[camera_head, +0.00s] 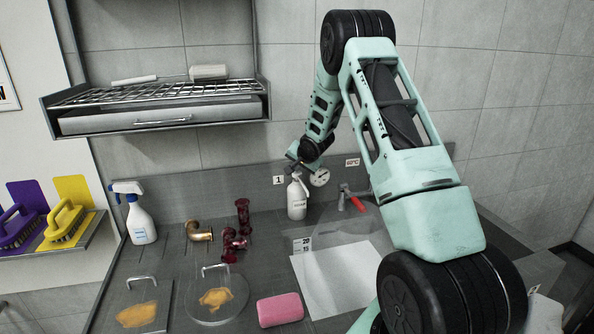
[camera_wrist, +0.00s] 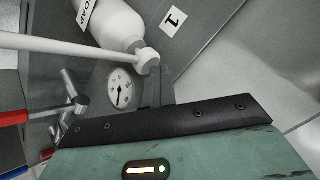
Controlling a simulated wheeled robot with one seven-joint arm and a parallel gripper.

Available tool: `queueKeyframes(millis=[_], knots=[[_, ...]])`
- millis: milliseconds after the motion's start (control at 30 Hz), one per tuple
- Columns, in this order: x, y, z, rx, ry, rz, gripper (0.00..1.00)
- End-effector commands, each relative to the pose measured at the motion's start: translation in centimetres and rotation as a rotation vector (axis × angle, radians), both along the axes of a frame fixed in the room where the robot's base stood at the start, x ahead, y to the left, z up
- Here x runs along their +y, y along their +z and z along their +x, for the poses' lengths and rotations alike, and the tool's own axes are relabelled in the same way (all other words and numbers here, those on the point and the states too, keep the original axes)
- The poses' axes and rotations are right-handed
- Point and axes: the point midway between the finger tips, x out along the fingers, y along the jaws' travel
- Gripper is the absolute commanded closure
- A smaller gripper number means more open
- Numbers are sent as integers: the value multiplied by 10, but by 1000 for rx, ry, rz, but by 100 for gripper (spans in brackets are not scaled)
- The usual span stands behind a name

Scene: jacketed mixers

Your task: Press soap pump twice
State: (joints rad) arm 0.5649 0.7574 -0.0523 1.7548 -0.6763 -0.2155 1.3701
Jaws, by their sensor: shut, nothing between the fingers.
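The soap pump (camera_head: 297,198) is a white bottle with a dark-lettered label, standing upright at the back of the grey counter by the wall. In the wrist view the soap bottle (camera_wrist: 112,22) shows its label reading SOAP, and its white pump head (camera_wrist: 147,58) with a long spout lies right by my fingertips. My gripper (camera_head: 296,165) is just above the bottle's top in the head view. In the wrist view my gripper (camera_wrist: 156,88) is shut and empty, its tips at or very near the pump head. I cannot tell whether they touch.
A round gauge (camera_head: 319,177) and a red-handled tap (camera_head: 355,202) stand right of the bottle. A spray bottle (camera_head: 141,215), brass elbow (camera_head: 199,231), dark red pipe pieces (camera_head: 236,240) and pink sponge (camera_head: 280,309) lie left and in front. A wire shelf (camera_head: 160,92) hangs upper left.

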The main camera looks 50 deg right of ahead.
Motion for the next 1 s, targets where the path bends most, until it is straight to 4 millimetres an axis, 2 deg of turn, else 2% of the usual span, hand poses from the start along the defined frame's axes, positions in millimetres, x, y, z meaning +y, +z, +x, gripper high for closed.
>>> queueKeyframes(millis=[133,500,867,1000], knots=[[1,1,-1,7,1,4,100],[1,23,-1,5,0,2,100],[1,25,0,3,0,1,100],[1,31,0,1,-1,1,100]])
